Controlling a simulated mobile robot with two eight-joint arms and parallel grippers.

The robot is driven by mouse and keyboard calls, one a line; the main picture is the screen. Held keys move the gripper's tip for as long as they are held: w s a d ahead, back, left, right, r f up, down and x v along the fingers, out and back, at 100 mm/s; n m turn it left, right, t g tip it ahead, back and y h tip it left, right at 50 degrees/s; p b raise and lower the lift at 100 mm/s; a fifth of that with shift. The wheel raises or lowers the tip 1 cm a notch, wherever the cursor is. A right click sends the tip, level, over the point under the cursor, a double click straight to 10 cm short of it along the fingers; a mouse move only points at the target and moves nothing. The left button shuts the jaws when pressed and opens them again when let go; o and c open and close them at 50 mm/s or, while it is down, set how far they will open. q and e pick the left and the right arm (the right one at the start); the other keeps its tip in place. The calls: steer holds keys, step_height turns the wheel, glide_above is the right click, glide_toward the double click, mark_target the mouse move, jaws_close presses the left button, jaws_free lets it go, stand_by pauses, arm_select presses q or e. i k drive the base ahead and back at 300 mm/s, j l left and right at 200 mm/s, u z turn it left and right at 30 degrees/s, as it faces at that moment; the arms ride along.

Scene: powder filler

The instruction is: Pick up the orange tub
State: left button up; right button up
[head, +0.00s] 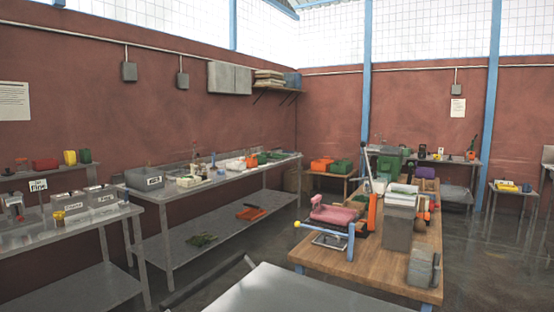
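An orange tub-like container (321,165) sits on a small wooden table near the back wall, left of a green container (341,167). An orange tray-like item (251,212) lies on the lower shelf of the long steel bench. A small orange item (435,201) is partly hidden on the right side of the wooden workbench. I cannot tell which of these is the orange tub. Neither of my grippers shows in the head view.
The wooden workbench (385,262) holds a pink-topped device (334,215), an orange lever (371,205) and a grey bin (398,232). The long steel bench (210,184) runs along the left wall. Dark floor (490,260) is open at right. A grey flat surface (300,292) fills the bottom.

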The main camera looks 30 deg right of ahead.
mark_target(251, 163)
steer(key=i+j+u, duration=0.4)
steer(key=i+j, duration=0.15)
steer(key=i, duration=0.25)
steer(key=i+j+u, duration=0.2)
steer(key=i, duration=0.2)
steer(key=i+j+u, duration=0.2)
steer(key=i, duration=0.25)
steer(key=i+z, duration=0.45)
steer(key=i, duration=0.25)
steer(key=i+j+z, duration=0.1)
steer(key=i+z, duration=0.3)
steer(key=i, duration=0.3)
steer(key=i+l+z, duration=0.15)
steer(key=i+z, duration=0.65)
steer(key=i+j+z, duration=0.1)
steer(key=i+z, duration=0.2)
steer(key=z, duration=0.15)
steer(key=i+l+z, duration=0.1)
steer(key=i+z, duration=0.25)
steer(key=i, duration=0.4)
steer(key=i+j+z, duration=0.1)
steer(key=i+z, duration=0.25)
steer(key=i, duration=2)
steer(key=i+u, duration=0.15)
steer(key=i, duration=0.65)
steer(key=i+l+u, duration=0.15)
steer(key=i, duration=0.65)
